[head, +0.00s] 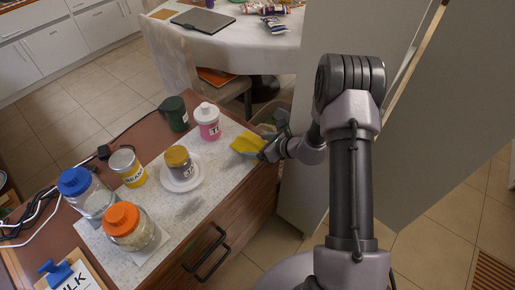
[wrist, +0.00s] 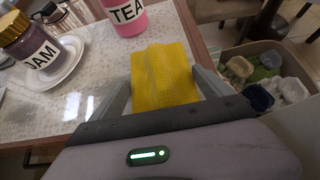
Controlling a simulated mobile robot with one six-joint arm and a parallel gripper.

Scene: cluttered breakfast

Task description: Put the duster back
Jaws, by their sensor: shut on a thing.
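The yellow duster (head: 247,144) is a flat cloth at the right end of the speckled mat (head: 213,180) on the wooden cabinet. My gripper (head: 268,150) is shut on its near edge, coming from the right. In the wrist view the duster (wrist: 162,72) lies between the two fingers of my gripper (wrist: 162,90) and reaches out toward the pink TEA jar. I cannot tell whether the cloth touches the mat. A box (wrist: 277,50) holding several crumpled cloths is right of the cabinet edge, lower than the top; in the head view my arm partly hides it.
The pink TEA jar (head: 208,122) stands just beyond the duster, with a dark green mug (head: 174,113) behind it. A JAM jar (head: 180,160) sits on a white saucer (head: 193,183). More jars stand left. A tall panel (head: 330,30) rises behind my arm.

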